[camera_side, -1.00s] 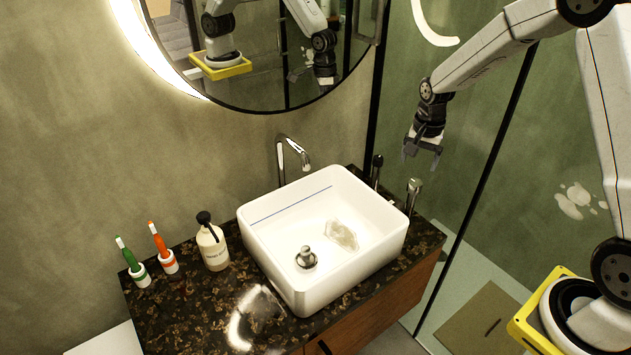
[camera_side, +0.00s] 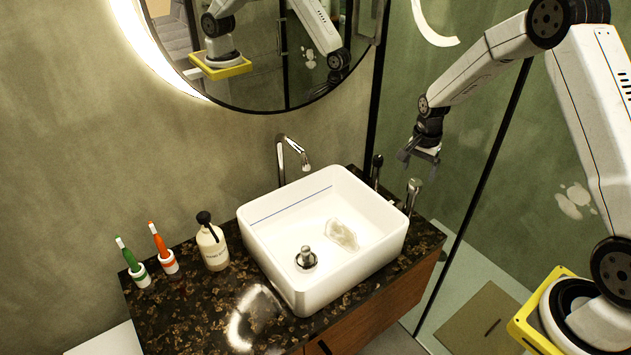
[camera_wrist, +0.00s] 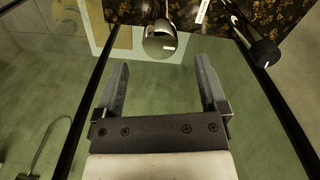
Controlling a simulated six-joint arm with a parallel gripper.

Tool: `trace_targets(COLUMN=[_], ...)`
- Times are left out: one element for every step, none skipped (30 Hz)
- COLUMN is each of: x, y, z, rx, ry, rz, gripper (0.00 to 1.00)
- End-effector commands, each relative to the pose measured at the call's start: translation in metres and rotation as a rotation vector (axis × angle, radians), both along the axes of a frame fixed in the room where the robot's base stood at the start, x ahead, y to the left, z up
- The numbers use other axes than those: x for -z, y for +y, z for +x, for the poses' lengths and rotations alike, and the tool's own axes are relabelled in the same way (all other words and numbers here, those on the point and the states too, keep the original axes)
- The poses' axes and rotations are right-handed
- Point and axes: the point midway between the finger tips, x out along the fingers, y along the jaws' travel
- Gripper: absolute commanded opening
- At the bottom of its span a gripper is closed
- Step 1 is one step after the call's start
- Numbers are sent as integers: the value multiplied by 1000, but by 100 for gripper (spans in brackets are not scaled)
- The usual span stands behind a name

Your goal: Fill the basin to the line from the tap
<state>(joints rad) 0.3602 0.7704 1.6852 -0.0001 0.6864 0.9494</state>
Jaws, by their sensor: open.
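The white square basin (camera_side: 265,265) sits on the dark counter, with a blue line (camera_side: 291,204) on its inner wall. A chrome tap (camera_side: 283,160) stands behind it, its spout over the basin. A chrome plug (camera_side: 306,260) stands at the basin floor; I see no clear stream from the spout. A chrome fitting (camera_side: 412,195) and a dark-topped one (camera_side: 377,171) stand right of the basin. My gripper (camera_side: 419,164) is open and empty, above these fittings. In the wrist view my gripper (camera_wrist: 162,68) frames the chrome fitting (camera_wrist: 160,42) just beyond its fingertips; the dark one (camera_wrist: 258,48) is to the right.
A pale translucent patch (camera_side: 341,234) shows on the basin floor; I cannot tell what it is. A soap bottle (camera_side: 212,248), a green toothbrush (camera_side: 127,254) and an orange one (camera_side: 158,240) stand left on the counter (camera_side: 185,315). Glass panels with black frames stand right.

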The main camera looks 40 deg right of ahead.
Motion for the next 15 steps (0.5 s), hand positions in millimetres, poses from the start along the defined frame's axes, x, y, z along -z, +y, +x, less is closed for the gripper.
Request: trace_targets(x=[7, 11, 16, 19, 22, 26, 28, 31, 33, 35, 37, 38, 39, 40, 40], y=[0, 0, 0, 0, 0, 0, 0, 0, 0, 0, 0, 0, 0, 0, 0], z=[0, -1, 0, 0, 0, 0, 0, 0, 0, 0, 0, 0, 0, 0, 0], rx=[0, 0, 0, 0, 0, 0, 0, 0, 0, -1, -1, -1, -1, -1, -1], ry=[2, 3, 2, 1, 1, 1, 1, 1, 0, 0, 0, 0, 0, 0, -1], rz=[0, 1, 0, 1, 1, 1, 1, 0, 0, 0, 0, 0, 0, 0, 0], gripper=[92, 92, 92, 92, 92, 92, 92, 92, 92, 92, 92, 92, 92, 92, 92])
